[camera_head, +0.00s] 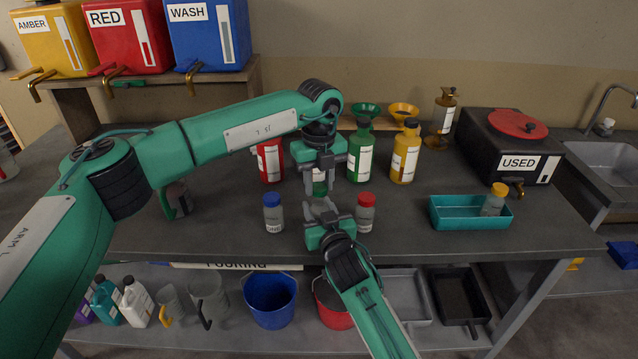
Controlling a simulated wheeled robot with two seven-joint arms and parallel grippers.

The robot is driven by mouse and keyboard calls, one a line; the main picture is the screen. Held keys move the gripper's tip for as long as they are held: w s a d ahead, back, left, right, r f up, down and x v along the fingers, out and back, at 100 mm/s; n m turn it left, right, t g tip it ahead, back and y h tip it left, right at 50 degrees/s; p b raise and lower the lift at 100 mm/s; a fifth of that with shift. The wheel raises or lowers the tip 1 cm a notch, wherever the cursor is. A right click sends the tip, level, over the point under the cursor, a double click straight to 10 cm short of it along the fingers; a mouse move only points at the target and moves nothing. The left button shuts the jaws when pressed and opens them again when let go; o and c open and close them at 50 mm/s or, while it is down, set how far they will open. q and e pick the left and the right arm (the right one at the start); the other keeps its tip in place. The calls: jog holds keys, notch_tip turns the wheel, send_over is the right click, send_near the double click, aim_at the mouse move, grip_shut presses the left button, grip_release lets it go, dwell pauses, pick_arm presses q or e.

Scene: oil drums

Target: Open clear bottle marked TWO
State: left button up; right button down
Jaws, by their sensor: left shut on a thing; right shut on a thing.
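A small clear bottle (319,188) with a pale label stands between my two grippers, mostly hidden by them; its marking cannot be read. My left gripper (319,174) reaches down over its top, with its jaws shut at the cap area. My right gripper (321,207) comes from the front, with its jaws shut at the lower part of the bottle. Similar clear bottles stand either side: one with a blue cap (272,213) at left and one with a red cap (366,212) at right.
Red (270,162), green (360,155) and yellow (405,155) containers stand close behind the grippers. A teal tray (450,218) at right holds a yellow-capped bottle (494,200). A black USED drum (505,150) stands behind it. The front right bench top is clear.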

aim_at(319, 187)
pick_arm(q)
jog(key=shift+r, duration=1.8)
pick_arm(e)
jog(key=c, duration=0.8)
grip_release()
jog(key=shift+o, duration=0.2)
